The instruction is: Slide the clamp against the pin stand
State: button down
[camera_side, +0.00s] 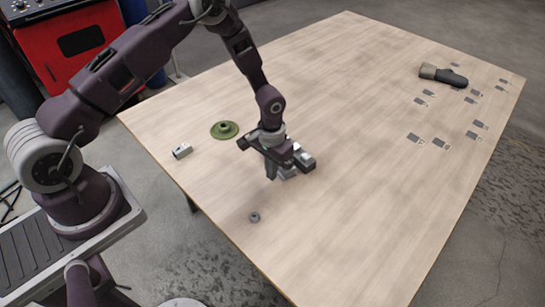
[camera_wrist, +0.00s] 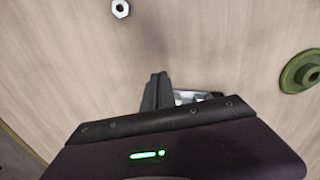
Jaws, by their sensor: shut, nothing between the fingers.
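My gripper (camera_side: 271,174) is shut and empty, fingers pointing down close to the table top. In the wrist view its closed fingers (camera_wrist: 157,90) stand beside a silvery metal piece (camera_wrist: 190,96), probably the clamp, which is mostly hidden behind my gripper's body. A green round stand (camera_side: 224,130) with a raised centre, probably the pin stand, sits left of and behind my gripper. In the wrist view the green stand (camera_wrist: 303,72) is at the right edge, apart from the metal piece.
A grey nut (camera_side: 254,217) lies in front of my gripper, near the table's front edge. A small silvery block (camera_side: 182,151) lies near the left edge. A dark glove (camera_side: 443,75) and several flat grey pieces (camera_side: 441,143) lie far right. The table's middle right is clear.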

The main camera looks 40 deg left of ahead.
aim_at(284, 174)
jog(key=w, duration=0.1)
jog(key=w+f, duration=0.1)
jog(key=w, duration=0.1)
jog(key=shift+w+f, duration=0.1)
jog(key=shift+f, duration=0.05)
jog(key=shift+w+a, duration=0.1)
jog(key=shift+w, duration=0.35)
jog(key=shift+w, duration=0.1)
jog(key=shift+w, duration=0.8)
